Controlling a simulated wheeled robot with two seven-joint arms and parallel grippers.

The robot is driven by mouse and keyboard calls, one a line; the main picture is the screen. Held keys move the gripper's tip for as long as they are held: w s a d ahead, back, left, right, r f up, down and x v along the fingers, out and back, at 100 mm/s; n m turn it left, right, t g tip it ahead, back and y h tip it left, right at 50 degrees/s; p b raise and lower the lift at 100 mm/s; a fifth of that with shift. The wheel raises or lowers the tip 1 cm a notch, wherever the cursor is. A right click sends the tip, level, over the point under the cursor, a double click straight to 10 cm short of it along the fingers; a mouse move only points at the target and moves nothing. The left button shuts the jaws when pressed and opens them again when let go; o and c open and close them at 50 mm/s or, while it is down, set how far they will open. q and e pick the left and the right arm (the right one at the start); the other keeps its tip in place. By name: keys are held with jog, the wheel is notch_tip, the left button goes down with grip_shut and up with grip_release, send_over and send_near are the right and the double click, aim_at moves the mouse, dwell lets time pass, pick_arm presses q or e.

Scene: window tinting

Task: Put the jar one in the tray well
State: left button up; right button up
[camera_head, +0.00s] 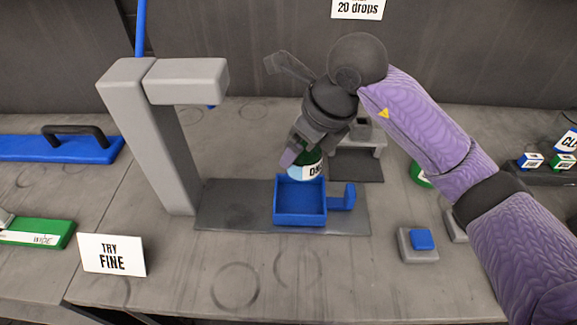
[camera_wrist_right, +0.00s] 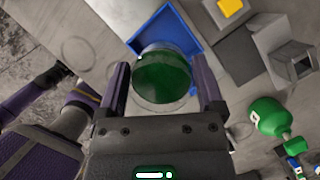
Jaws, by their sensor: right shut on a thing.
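The jar (camera_head: 309,166) is dark green with a white and blue label, partly hidden by my right gripper. My right gripper (camera_head: 310,143) is shut on it and holds it at the back edge of the blue tray well (camera_head: 299,218). In the right wrist view the round green end of the jar (camera_wrist_right: 163,77) sits between the two fingers of the right gripper (camera_wrist_right: 164,88). The blue tray well (camera_wrist_right: 196,37) shows behind it there, partly covered by the jar. Its visible inside looks empty. I cannot tell whether the jar touches the rim. My left gripper is not in view.
The tray stands on a dark grey base plate (camera_head: 235,207) beside a tall grey post (camera_head: 160,140) with an overhanging arm. A grey stand (camera_head: 362,140) is behind to the right. A blue button block (camera_head: 422,240) lies front right. A "TRY FINE" card (camera_head: 112,255) stands front left.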

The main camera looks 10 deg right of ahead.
jog(key=shift+w+f, duration=0.35)
jog(key=shift+f, duration=0.1)
jog(key=f+b, duration=0.1)
jog(key=f, duration=0.2)
jog(key=f+b, duration=0.1)
jog(key=f, duration=0.5)
jog(key=shift+s+f+b, duration=0.1)
jog(key=shift+s+b, duration=0.15)
jog(key=shift+b, duration=0.15)
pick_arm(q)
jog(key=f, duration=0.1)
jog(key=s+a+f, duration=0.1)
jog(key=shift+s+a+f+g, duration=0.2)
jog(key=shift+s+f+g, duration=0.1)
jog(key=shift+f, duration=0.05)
pick_arm(e)
jog(key=o, duration=1.2)
jog(key=shift+c, duration=0.2)
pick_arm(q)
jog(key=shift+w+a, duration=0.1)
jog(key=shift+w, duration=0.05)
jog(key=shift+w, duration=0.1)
